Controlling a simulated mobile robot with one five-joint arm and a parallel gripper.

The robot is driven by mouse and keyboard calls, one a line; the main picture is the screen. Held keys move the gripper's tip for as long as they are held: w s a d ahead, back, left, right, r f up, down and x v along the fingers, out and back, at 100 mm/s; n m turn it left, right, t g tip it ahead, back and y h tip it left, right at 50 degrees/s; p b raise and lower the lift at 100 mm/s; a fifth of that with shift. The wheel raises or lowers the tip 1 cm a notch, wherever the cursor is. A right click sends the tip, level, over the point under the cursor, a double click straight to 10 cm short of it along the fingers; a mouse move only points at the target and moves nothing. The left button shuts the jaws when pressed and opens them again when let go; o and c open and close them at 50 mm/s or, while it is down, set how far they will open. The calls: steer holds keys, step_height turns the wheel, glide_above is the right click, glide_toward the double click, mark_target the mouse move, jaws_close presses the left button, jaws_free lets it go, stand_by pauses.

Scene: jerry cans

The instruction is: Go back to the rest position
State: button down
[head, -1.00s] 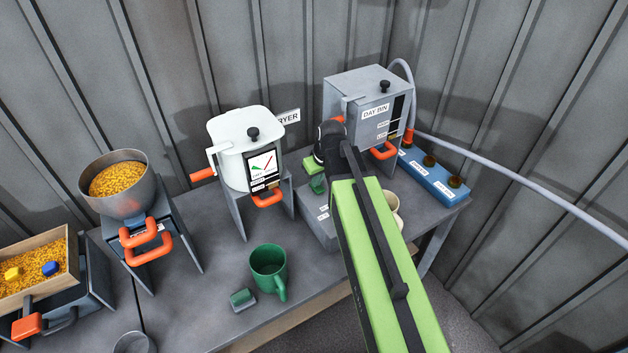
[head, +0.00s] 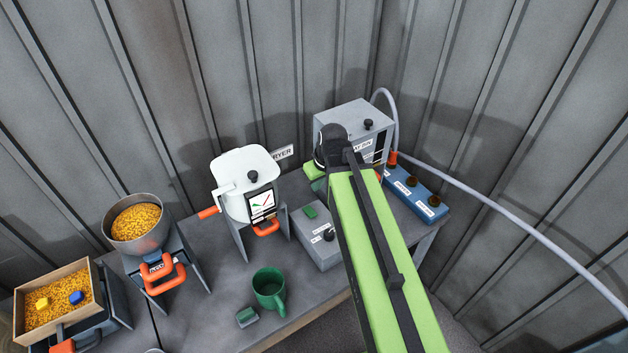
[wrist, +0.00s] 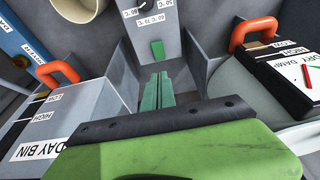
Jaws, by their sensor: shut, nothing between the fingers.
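My gripper (wrist: 157,92) shows in the wrist view as two green fingers pressed together with nothing between them. It is in the space between the day bin (wrist: 88,100) on the left and the dryer (wrist: 290,75) on the right. In the head view my green arm reaches up from the lower right and its black wrist joint overlaps the day bin (head: 372,118); the fingers are mostly hidden there. The white dryer (head: 243,172) stands left of the arm. A grey box with a green button (head: 310,212) sits between them on the bench.
A green mug (head: 268,285) and a small grey-green block (head: 246,317) stand near the bench's front edge. A metal bowl of yellow grain (head: 138,222) and a wooden tray (head: 88,268) are at left. A blue rack (head: 420,195) and a grey hose (head: 500,198) are at right.

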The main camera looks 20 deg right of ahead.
steer(key=shift+s+r, duration=0.15)
steer(key=shift+r, duration=0.25)
steer(key=s+a+f+m+g+h, duration=0.1)
steer(key=s+a+m+g, duration=0.1)
steer(key=s, duration=0.6)
steer(key=shift+s+a+m+g, duration=0.25)
steer(key=shift+m+g, duration=0.35)
steer(key=shift+m, duration=0.2)
steer(key=shift+a, duration=0.15)
